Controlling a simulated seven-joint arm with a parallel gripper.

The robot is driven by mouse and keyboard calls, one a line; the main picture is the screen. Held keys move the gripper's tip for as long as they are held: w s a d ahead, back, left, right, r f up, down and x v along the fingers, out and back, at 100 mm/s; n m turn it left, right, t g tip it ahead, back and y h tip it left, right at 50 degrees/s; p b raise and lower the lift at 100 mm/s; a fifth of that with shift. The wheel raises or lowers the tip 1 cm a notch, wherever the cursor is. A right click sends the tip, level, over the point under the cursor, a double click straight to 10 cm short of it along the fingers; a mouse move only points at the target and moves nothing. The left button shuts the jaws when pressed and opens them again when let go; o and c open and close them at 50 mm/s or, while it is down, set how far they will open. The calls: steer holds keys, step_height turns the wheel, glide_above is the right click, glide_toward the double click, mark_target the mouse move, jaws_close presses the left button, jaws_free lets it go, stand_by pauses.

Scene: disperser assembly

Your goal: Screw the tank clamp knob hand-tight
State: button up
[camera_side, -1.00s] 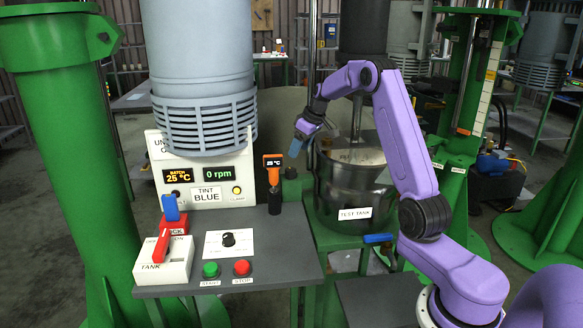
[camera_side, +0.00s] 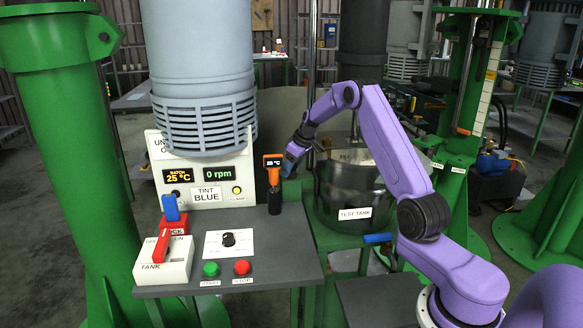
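My gripper (camera_side: 290,163) is at the left rim of the steel test tank (camera_side: 345,195), pointing down and to the left. Its blue end is just right of the orange thermometer and partly covered by it. Whether its fingers are open or shut is too small to tell. The dark clamp knob beside the tank is hidden now behind or within my gripper, so I cannot tell if they touch. The tank stands upright on a green stand, with a "TEST TANK" label on its front.
The orange thermometer (camera_side: 273,163) stands in a black holder (camera_side: 274,200) close to my gripper. The control panel (camera_side: 228,278) with green and red buttons is in front. A lit lamp labelled clamp (camera_side: 237,189) is on the console (camera_side: 205,209). A blue handle (camera_side: 378,238) sticks out below the tank.

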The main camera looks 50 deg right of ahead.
steer(key=c, duration=0.6)
steer(key=shift+m, duration=0.3)
steer(key=m+h, duration=0.1)
steer(key=m, duration=0.2)
steer(key=shift+h, duration=0.3)
steer(key=shift+m+g+h, duration=0.3)
steer(key=shift+m+h, duration=0.1)
steer(key=shift+m, duration=0.85)
steer(key=shift+m+g+h, duration=0.3)
steer(key=shift+m+h, duration=0.1)
steer(key=shift+m, duration=0.85)
steer(key=o, duration=1)
steer(key=shift+o, duration=0.2)
steer(key=shift+a+r, duration=0.1)
steer(key=shift+r, duration=0.05)
steer(key=v, duration=1.7)
